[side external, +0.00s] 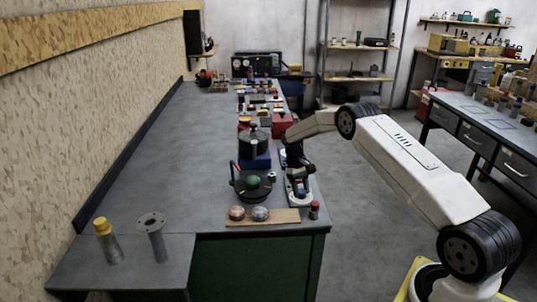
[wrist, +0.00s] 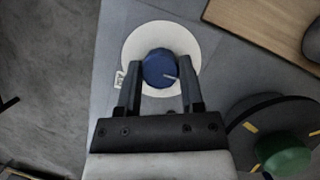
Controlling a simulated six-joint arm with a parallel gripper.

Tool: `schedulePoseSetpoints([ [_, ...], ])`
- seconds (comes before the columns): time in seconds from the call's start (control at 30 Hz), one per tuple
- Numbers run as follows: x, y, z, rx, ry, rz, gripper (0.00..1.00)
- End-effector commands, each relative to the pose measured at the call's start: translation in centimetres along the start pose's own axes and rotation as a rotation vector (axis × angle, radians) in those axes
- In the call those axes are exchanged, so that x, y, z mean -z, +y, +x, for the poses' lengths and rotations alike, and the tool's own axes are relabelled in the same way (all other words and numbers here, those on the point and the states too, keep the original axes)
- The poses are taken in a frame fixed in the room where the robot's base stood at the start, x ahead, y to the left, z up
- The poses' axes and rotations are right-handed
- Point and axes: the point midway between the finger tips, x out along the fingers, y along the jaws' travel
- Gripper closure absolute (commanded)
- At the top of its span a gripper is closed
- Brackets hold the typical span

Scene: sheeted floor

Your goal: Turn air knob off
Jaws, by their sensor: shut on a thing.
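The blue round knob (wrist: 160,69) with a pale pointer line sits on a white round plate (wrist: 138,42) in the wrist view. The line points toward the right. A small printed label (wrist: 119,79) lies at the plate's left edge; I cannot read it. My gripper (wrist: 161,72) has one finger on each side of the knob and is shut on it. In the side view my gripper (side external: 297,178) is low over the white plate at the bench's right edge, and it hides most of the knob.
A green knob on a black disc (wrist: 248,113) is close on the right in the wrist view. A wooden board (side external: 288,216) with two round knobs and a small red-topped cylinder (side external: 314,210) stand near the bench front. A black pot-like object (side external: 254,142) stands behind.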

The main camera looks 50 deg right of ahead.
Motion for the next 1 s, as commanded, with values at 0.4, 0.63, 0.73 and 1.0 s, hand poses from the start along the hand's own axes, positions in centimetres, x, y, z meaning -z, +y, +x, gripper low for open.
schedulePoseSetpoints([
  [0.4,0.0,0.0,0.0,-0.003,0.000,-0.005,0.32],
  [0.63,0.0,0.0,0.0,-0.002,0.000,-0.004,0.16],
  [0.73,0.0,0.0,0.0,-0.002,0.000,-0.003,0.16],
  [1.0,0.0,0.0,-1.1,-0.002,0.002,-0.003,0.16],
])
